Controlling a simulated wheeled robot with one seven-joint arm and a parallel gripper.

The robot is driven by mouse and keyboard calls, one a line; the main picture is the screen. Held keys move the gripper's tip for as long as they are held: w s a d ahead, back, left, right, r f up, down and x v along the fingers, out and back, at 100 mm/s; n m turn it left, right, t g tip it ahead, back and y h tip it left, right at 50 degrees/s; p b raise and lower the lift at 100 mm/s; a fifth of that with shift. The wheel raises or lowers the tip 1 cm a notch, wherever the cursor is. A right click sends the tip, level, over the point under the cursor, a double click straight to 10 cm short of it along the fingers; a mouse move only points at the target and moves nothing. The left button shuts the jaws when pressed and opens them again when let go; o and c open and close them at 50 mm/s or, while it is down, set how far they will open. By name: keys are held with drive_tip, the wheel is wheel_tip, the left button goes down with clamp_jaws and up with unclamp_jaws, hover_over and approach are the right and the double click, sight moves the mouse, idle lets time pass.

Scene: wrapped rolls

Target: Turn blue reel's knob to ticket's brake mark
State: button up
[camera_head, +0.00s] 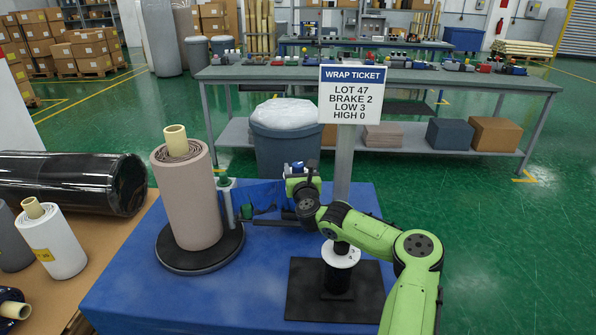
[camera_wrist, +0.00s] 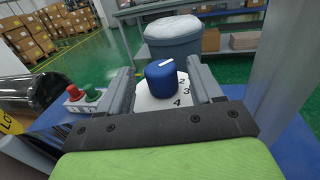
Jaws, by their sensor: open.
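The blue knob (camera_wrist: 162,77) sits on a white dial (camera_wrist: 153,101) showing the numbers 2, 3 and 4. The white line on the knob's top points up and right, above the 2; the dial's far side is hidden. My gripper (camera_wrist: 161,76) is open, its two fingers on either side of the knob with gaps visible. In the head view my gripper (camera_head: 300,186) is at the blue table's far side and mostly hides the knob. The ticket (camera_head: 350,95) on a post reads LOT 47, BRAKE 2, LOW 3, HIGH 0.
A wrapped roll (camera_head: 187,200) stands on a black turntable (camera_head: 201,256) at left. A white disc (camera_head: 341,255) sits on a black stand beside my arm. Red (camera_wrist: 73,92) and green (camera_wrist: 92,95) buttons lie left of my fingers. The blue table's front (camera_head: 225,300) is clear.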

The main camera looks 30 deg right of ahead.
drive_tip(key=shift+x, duration=1.2)
drive_tip(key=shift+c, duration=0.3)
drive_tip(key=c, duration=0.9)
drive_tip(key=shift+r+p, duration=0.2)
drive_tip(key=shift+p, duration=0.35)
drive_tip(key=shift+f+m+g+h+p, duration=0.1)
drive_tip(key=shift+m+g+h+p, duration=0.25)
drive_tip(key=shift+h+p, duration=0.25)
drive_tip(key=shift+f, duration=0.1)
drive_tip(key=o, duration=1)
drive_tip(key=shift+c, duration=0.2)
